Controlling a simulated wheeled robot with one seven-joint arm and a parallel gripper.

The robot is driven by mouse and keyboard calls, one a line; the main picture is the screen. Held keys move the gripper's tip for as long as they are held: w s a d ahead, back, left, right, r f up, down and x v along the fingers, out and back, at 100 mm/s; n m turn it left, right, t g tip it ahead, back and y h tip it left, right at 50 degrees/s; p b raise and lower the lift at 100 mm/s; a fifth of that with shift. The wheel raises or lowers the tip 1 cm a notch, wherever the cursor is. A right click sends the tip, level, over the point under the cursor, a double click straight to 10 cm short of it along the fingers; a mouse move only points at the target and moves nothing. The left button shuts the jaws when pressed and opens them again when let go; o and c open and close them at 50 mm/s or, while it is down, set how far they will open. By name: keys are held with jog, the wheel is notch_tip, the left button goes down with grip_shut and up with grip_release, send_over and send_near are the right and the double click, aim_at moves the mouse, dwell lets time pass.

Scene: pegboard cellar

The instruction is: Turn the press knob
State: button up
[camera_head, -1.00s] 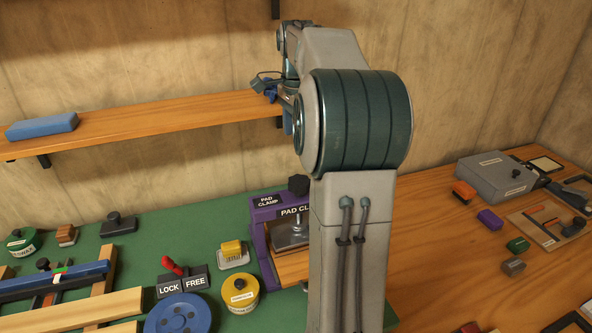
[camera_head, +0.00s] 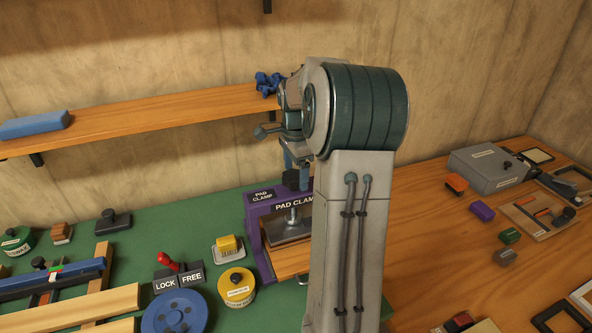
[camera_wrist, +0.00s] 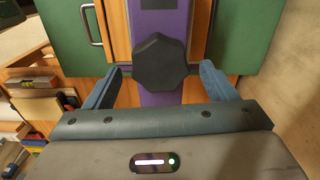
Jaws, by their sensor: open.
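The press knob (camera_head: 291,180) is a black lobed knob on top of the purple pad clamp (camera_head: 256,211). In the wrist view the knob (camera_wrist: 160,62) sits near the middle, over the purple beam (camera_wrist: 155,20). My gripper (camera_wrist: 162,70) is open, with one blue-grey finger on each side of the knob and a gap on both sides. In the head view a blue finger of my gripper (camera_head: 288,158) shows just above the knob; the rest is hidden by my arm. I cannot tell whether the fingers reach down to the knob's height.
A wooden shelf (camera_head: 150,118) with a blue block (camera_head: 35,124) and a blue object (camera_head: 268,83) runs close behind my arm. On the green bench stand a LOCK/FREE switch (camera_head: 178,276), a yellow tin (camera_head: 237,287) and a blue wheel (camera_head: 175,314).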

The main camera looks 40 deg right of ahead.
jog(key=shift+f, duration=0.2)
jog(key=c, duration=1)
